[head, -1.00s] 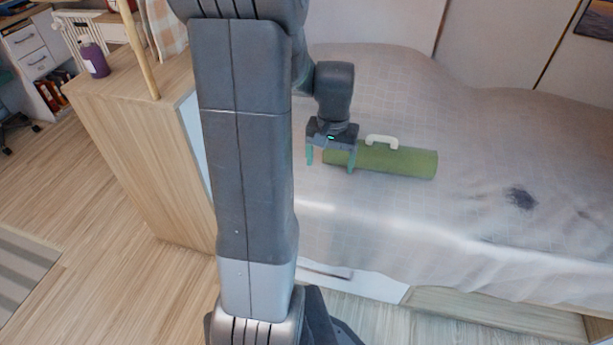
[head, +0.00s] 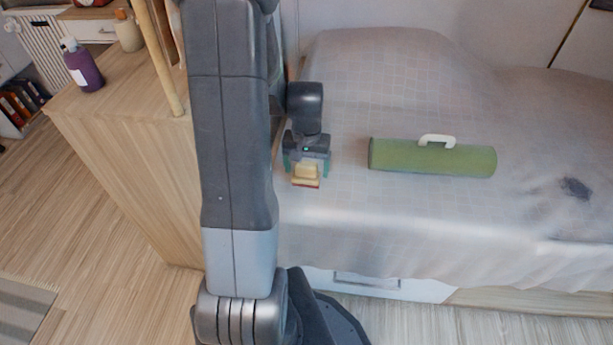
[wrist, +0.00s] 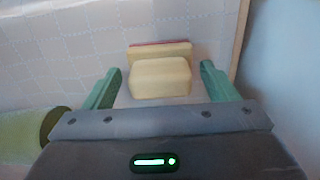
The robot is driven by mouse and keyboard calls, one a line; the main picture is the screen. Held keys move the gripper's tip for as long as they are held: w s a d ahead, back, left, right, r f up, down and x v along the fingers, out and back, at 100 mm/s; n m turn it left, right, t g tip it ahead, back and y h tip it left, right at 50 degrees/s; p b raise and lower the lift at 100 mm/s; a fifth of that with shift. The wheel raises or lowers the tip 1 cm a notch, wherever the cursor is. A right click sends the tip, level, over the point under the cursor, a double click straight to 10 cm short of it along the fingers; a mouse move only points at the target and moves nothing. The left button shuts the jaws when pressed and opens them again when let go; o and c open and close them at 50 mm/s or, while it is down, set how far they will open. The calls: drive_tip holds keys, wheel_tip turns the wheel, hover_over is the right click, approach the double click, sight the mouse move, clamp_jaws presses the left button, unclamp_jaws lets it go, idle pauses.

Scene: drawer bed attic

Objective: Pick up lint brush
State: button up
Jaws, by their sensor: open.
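The lint brush (head: 306,175) is a small pale yellow block with a red edge along one side. It lies on the bed cover, and it also shows in the wrist view (wrist: 160,77). My gripper (head: 306,168) is open above it. In the wrist view my two green fingers (wrist: 160,86) stand apart to the left and right of the brush's near part, with gaps on both sides. I cannot tell how far the fingertips are above the cover.
A green roll (head: 432,158) with a white handle lies on the bed (head: 400,220) to the right of my gripper. A dark stain (head: 575,188) marks the cover further right. A wooden cabinet (head: 130,150) with a purple bottle (head: 83,66) stands to the left.

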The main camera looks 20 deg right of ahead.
sight(306, 163)
drive_tip(key=shift+r, duration=0.1)
drive_tip(key=shift+c, duration=0.4)
drive_tip(key=c, duration=1)
drive_tip(key=shift+r, duration=0.1)
wheel_tip(306, 163, up, 10)
drive_tip(key=p, duration=0.3)
drive_tip(key=shift+o, duration=1)
drive_tip(key=shift+w+a, duration=0.1)
drive_tip(key=shift+c, duration=0.4)
